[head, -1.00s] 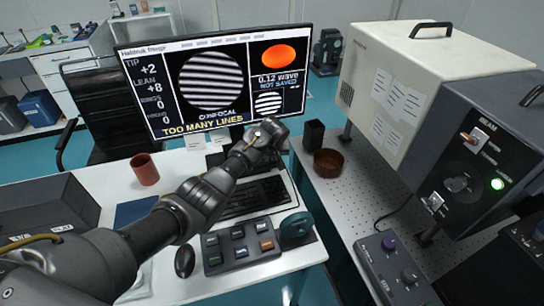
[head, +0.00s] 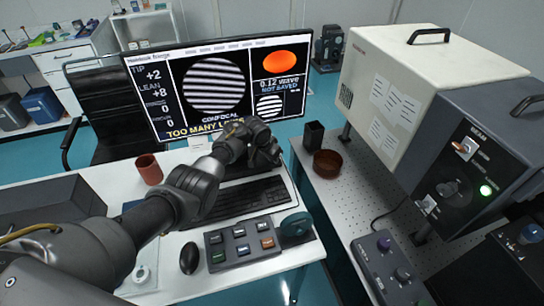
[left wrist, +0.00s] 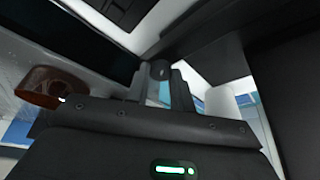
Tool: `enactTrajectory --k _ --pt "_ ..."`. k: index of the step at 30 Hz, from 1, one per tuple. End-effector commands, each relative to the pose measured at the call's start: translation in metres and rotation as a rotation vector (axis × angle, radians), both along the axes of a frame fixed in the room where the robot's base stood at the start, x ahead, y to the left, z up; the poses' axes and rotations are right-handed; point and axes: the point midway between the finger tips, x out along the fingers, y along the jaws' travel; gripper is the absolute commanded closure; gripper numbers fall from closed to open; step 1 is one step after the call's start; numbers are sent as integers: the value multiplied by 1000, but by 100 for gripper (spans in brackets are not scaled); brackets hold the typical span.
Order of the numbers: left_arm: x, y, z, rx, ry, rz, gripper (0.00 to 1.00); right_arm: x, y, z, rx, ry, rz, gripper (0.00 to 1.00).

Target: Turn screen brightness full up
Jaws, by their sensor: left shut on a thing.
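The screen (head: 217,88) stands at the back of the white desk. It shows striped fringes, an orange disc and the yellow words "TOO MANY LINES", partly covered by my arm. Its picture is lit. My left gripper (head: 264,157) is at the screen's lower edge, right of centre; its fingertips are hard to make out there. In the left wrist view my left gripper (left wrist: 168,85) has its two fingers close together on a small dark round knob (left wrist: 160,69) beneath a dark edge. Any mark on the knob is hidden. My right gripper is not in view.
A keyboard (head: 245,199), a button pad (head: 240,243) and a mouse (head: 189,258) lie below my left arm. A red-brown cup (head: 148,169) stands left. A brown bowl (head: 327,163) and a black holder (head: 313,134) are on the perforated table to the right.

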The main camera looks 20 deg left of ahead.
Motion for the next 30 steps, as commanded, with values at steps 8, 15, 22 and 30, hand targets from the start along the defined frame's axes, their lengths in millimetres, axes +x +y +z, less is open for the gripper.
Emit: enactTrajectory --k 8,15,22,30 --pt "2 2 -3 -1 -1 -222 99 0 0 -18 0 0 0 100" --pt "2 2 -2 0 -1 -352 99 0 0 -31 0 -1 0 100" --pt "2 2 -1 0 1 -412 99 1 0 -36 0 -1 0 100" --pt "2 2 0 0 0 -430 99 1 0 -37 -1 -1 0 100"
